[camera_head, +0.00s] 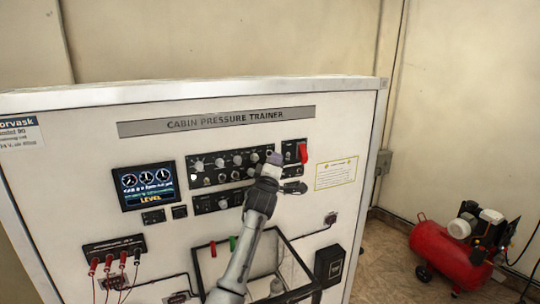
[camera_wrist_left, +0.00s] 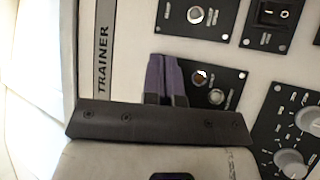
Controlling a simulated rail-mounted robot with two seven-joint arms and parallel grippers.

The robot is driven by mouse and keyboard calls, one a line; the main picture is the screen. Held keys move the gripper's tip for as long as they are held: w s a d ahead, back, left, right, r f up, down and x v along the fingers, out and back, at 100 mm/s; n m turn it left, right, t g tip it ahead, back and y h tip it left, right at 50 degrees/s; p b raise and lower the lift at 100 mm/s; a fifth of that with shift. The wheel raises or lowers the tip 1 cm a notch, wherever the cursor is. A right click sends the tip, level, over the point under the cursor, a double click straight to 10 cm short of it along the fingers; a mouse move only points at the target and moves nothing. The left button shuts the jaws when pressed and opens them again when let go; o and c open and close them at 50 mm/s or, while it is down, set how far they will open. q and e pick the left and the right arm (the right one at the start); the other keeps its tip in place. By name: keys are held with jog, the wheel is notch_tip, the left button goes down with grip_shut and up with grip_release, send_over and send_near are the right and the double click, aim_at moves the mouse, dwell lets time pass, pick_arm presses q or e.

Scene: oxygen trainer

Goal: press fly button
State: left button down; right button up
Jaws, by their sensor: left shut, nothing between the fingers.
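The white "CABIN PRESSURE TRAINER" panel (camera_head: 335,130) stands in front of me. No label reading "fly" is legible in either view, so I cannot tell which button it is. My left gripper (camera_head: 275,158) is shut and empty, over the right end of the upper row of controls. In the left wrist view its purple fingertips (camera_wrist_left: 164,75) are together beside a small black plate (camera_wrist_left: 228,78) with two small round silver controls, and partly cover it. I cannot tell whether they touch the panel. The display (camera_head: 147,186) shows gauges and the word "LEVEL". My right gripper is not in view.
A red switch cover (camera_head: 303,153) is just right of the gripper. A knob module (camera_head: 222,165) lies to its left. Below is a dark-framed clear box (camera_head: 312,274). A black rocker switch (camera_wrist_left: 272,14) and large knobs (camera_wrist_left: 309,119) show in the wrist view. A red compressor (camera_head: 445,256) stands at right.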

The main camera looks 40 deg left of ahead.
pick_arm(q)
jog(key=shift+w+a, duration=0.1)
jog(key=shift+a, duration=0.05)
jog(key=shift+w+a, duration=0.1)
jog(key=shift+a, duration=0.15)
jog(key=shift+w+a, duration=0.1)
jog(key=shift+a, duration=0.05)
dwell(0.9)
jog(key=shift+w+a, duration=0.1)
jog(key=shift+a, duration=0.15)
dwell(0.4)
jog(key=shift+d, duration=0.15)
jog(key=shift+s+d, duration=0.4)
jog(key=shift+d, duration=0.2)
jog(key=shift+d, duration=0.1)
